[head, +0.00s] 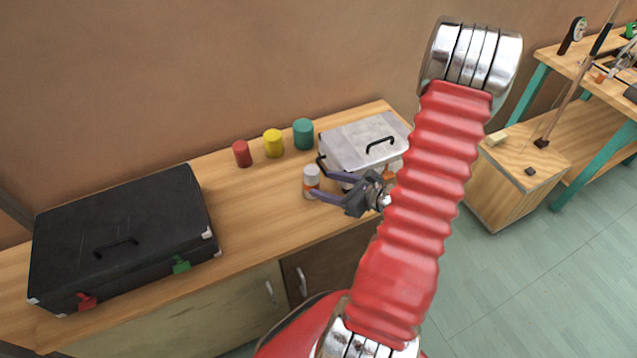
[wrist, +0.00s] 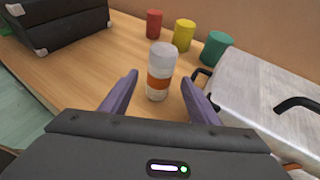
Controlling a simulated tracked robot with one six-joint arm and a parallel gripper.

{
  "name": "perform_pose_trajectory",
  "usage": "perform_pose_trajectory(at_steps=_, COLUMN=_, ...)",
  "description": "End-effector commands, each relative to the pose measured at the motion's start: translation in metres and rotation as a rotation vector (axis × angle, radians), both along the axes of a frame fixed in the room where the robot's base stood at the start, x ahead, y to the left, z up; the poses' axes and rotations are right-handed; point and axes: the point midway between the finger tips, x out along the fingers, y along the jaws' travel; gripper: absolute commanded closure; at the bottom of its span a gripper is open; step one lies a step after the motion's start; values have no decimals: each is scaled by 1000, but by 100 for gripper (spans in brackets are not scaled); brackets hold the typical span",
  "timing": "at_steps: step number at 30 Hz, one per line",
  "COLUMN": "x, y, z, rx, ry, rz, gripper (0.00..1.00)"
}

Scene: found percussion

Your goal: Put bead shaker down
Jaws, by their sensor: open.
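The bead shaker looks to be the white-capped bottle (head: 311,182) with an orange band, standing upright on the wooden bench (head: 245,210). It also shows in the wrist view (wrist: 160,72), just beyond and between my finger tips. My gripper (head: 313,187) is open, with its two purple fingers reaching toward the bottle from the right. In the wrist view the fingers (wrist: 158,90) are spread to either side of the bottle, with gaps visible on both sides. Nothing is gripped.
A metal case (head: 350,140) stands close on the right. Red (head: 242,153), yellow (head: 273,143) and green (head: 303,134) cylinders stand behind. A black case (head: 120,235) is on the left. Bare bench lies between it and the bottle. Another orange-and-white object (head: 390,172) is partly hidden behind my gripper.

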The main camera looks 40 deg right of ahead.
Motion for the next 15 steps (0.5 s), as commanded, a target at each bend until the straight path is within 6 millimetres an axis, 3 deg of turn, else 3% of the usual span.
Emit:
perform_pose_trajectory(at_steps=9, x=-36, y=-10, z=16, rx=-2, ry=-2, rz=-3, gripper=45)
perform_pose_trajectory(at_steps=15, x=-49, y=-12, z=21, rx=-1, ry=-1, rz=-2, gripper=45)
